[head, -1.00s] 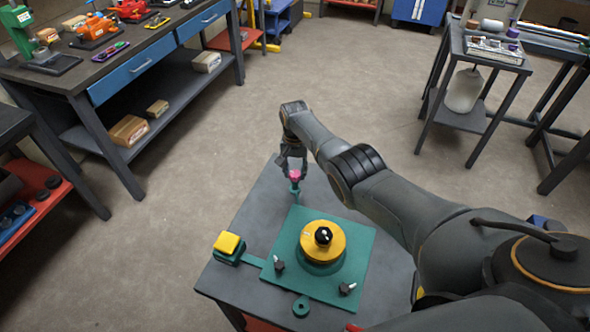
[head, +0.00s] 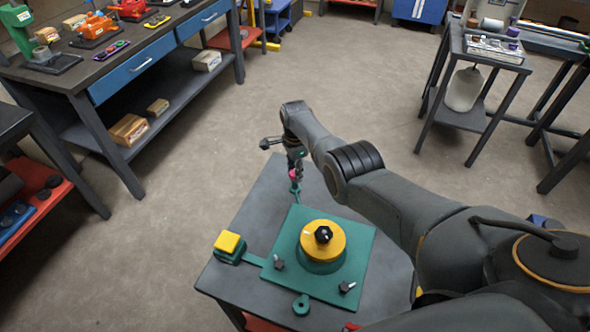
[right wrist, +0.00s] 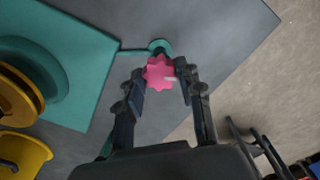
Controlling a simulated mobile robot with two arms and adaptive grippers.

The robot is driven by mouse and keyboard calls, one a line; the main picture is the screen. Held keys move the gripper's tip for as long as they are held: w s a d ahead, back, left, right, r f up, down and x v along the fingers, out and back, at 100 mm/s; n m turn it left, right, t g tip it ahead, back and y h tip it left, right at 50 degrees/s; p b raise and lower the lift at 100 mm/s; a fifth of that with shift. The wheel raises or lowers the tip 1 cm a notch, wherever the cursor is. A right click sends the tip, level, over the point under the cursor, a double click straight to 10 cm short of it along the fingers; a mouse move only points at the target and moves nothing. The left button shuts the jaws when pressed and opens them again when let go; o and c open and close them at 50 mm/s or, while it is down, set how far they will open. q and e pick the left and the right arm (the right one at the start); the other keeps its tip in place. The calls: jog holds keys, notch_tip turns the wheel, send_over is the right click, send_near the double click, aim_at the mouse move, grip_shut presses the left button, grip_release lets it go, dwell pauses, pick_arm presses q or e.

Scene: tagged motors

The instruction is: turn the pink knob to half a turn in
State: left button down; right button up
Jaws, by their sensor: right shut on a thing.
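The pink knob (right wrist: 159,72) is star-shaped with a pale mark near its right side. It sits on a small green post at the far edge of the grey table (head: 240,232). In the head view the knob (head: 294,175) is partly hidden by my right gripper (head: 295,172). In the right wrist view my right gripper (right wrist: 161,76) has a finger on each side of the knob and is shut on it. My left gripper is not in view.
On the table stand a green plate (head: 348,250) with a yellow-topped round fixture (head: 338,242), a yellow button block (head: 228,242) and a green ring (head: 301,305). Workbenches stand at the left, a small cart (head: 480,125) at the right. The floor between is clear.

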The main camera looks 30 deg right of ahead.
jog(key=m, duration=0.4)
jog(key=shift+m, duration=0.3)
dwell(0.3)
jog(key=o, duration=1.2)
jog(key=shift+c, duration=0.2)
jog(key=shift+r, duration=0.15)
notch_tip(320, 180, up, 12)
